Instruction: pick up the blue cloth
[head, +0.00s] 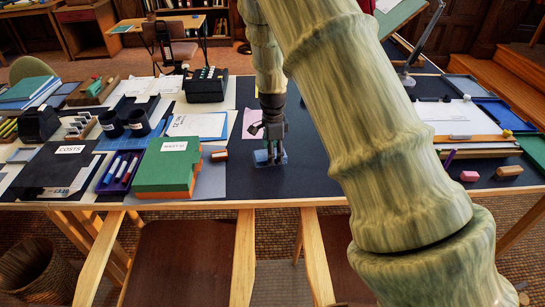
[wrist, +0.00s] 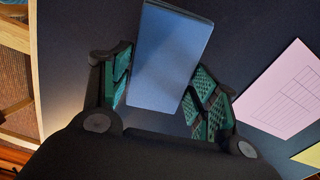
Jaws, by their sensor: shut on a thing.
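The blue cloth (wrist: 170,50) is a flat, folded rectangle that looks like a slab. In the wrist view it lies between the green-padded fingers of my gripper (wrist: 163,88) and reaches out beyond them. In the head view my gripper (head: 271,160) points down at the dark desk mat near the front edge, and the cloth (head: 261,157) shows small and light blue at its fingertips. My gripper is shut on the cloth. I cannot tell whether the cloth touches the mat or is just above it.
A pink sheet (head: 252,123) lies behind my gripper. A green box (head: 167,165) labelled with white paper and a small brown block (head: 219,155) stand to the left. A pink eraser (head: 469,176) lies far right. The dark mat (head: 308,180) is clear around my gripper.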

